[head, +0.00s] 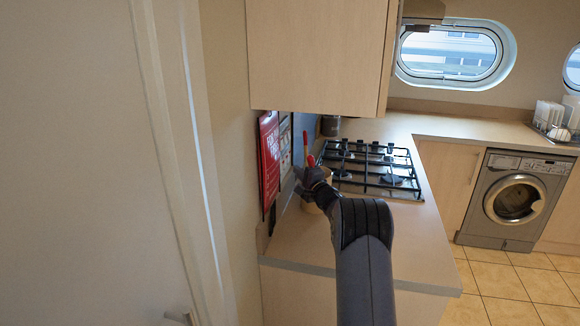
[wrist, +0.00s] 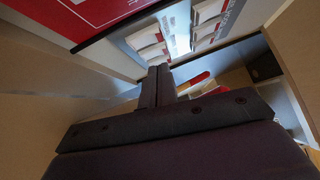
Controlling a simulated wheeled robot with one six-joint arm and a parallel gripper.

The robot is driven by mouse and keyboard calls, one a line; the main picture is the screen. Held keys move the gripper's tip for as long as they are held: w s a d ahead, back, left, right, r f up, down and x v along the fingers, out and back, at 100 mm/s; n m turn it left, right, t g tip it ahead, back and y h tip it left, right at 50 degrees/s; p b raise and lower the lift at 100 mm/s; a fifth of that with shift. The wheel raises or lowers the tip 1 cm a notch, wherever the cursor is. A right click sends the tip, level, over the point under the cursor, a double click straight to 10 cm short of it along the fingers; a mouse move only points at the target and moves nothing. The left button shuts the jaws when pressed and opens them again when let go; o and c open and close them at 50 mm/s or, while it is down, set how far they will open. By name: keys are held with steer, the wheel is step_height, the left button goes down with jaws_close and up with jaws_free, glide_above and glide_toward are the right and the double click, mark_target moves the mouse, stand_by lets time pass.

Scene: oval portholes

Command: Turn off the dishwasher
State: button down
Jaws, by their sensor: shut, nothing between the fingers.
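A silver front-loading machine (head: 487,237) with a round glass door (head: 514,199) stands under the counter at the far right. It looks like a washing machine; no other dishwasher-like appliance is in view. Its control panel (head: 530,165) runs along the top, too small to read. My gripper (head: 305,176) is far to the left of it, over the near counter close to the wall. In the wrist view its two fingers (wrist: 159,76) are together and hold nothing.
A red poster (head: 269,160) hangs on the wall beside my gripper. A red-handled utensil (head: 309,143) and a gas hob (head: 372,168) are close by. An upper cabinet (head: 315,55) overhangs the counter. Tiled floor (head: 500,287) lies clear before the machine.

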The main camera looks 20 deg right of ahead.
steer(key=shift+w+a+r+p, duration=0.15)
steer(key=shift+w+a+p, duration=0.1)
steer(key=shift+w+a, duration=0.35)
steer(key=shift+w+a+r+p, duration=0.1)
steer(key=shift+w+a+p, duration=0.15)
steer(key=shift+a, duration=0.55)
steer(key=shift+a+b, duration=0.1)
steer(key=shift+b, duration=0.2)
steer(key=shift+w+a+r+n+g+b, duration=0.1)
steer(key=shift+a+r+n+g+b, duration=0.15)
steer(key=shift+n+g+b, duration=0.3)
steer(key=shift+w+a+r+n+g+b, duration=0.1)
steer(key=shift+r+n+g+b, duration=0.25)
steer(key=shift+b, duration=0.35)
steer(key=shift+d+f, duration=0.1)
steer(key=d+b+v, duration=0.2)
steer(key=b+v, duration=0.5)
steer(key=v, duration=0.6)
steer(key=shift+w+d, duration=0.25)
steer(key=shift+d, duration=0.15)
